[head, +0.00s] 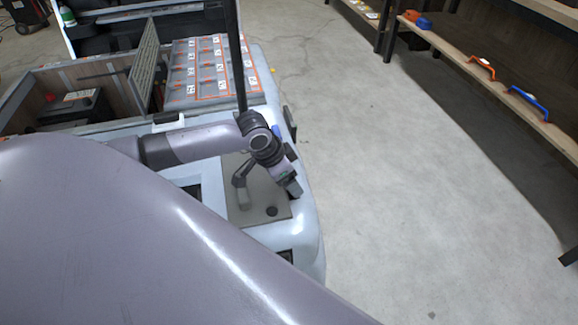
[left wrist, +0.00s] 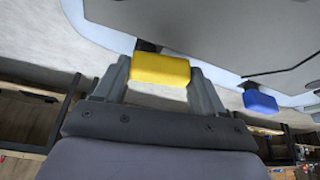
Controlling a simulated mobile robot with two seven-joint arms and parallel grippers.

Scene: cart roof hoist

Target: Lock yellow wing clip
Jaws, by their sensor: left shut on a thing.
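The yellow wing clip (left wrist: 161,69) sits between the two fingers of my left gripper (left wrist: 160,75) in the left wrist view. The gripper is shut on it, at the underside edge of a pale grey panel. In the head view my left gripper (head: 290,184) reaches down at the right edge of the cart (head: 312,232); the yellow clip cannot be made out there. Whether the clip is locked cannot be told. My right gripper is not in view.
A blue clip (left wrist: 261,101) is on the same panel, to the right in the left wrist view. A dark upright post (head: 238,60) rises close to my left wrist. A shelf (head: 520,95) with orange and blue handles stands at right. The floor between is clear.

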